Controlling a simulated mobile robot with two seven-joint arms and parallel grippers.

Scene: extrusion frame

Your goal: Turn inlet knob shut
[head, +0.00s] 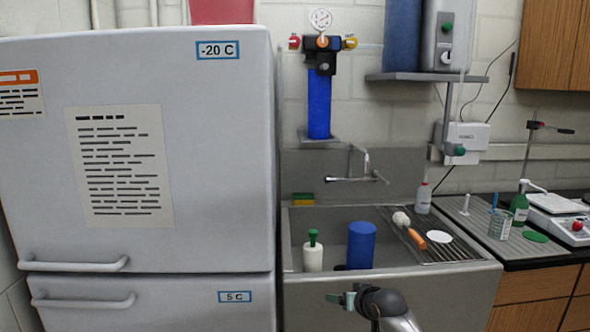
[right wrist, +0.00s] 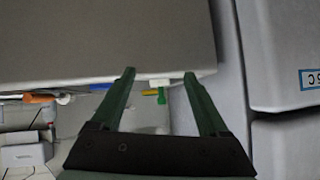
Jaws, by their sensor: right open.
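A filter unit hangs on the wall above the sink in the head view. It has a blue housing (head: 319,104) and a round gauge (head: 321,19). A red knob (head: 294,41) sits on its left, a yellow knob (head: 350,43) on its right and an orange knob (head: 322,41) at its front. I cannot tell which is the inlet knob. My right gripper (head: 342,298) is low in front of the sink, well below and apart from the knobs. In the right wrist view its fingers (right wrist: 160,76) are spread and empty. My left gripper is out of view.
A tall grey fridge (head: 222,150) stands left. The sink (head: 440,285) holds a blue cylinder (head: 361,245) and a white bottle with green top (head: 313,252). A faucet (head: 355,178) and a shelf (head: 440,77) stick out from the wall.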

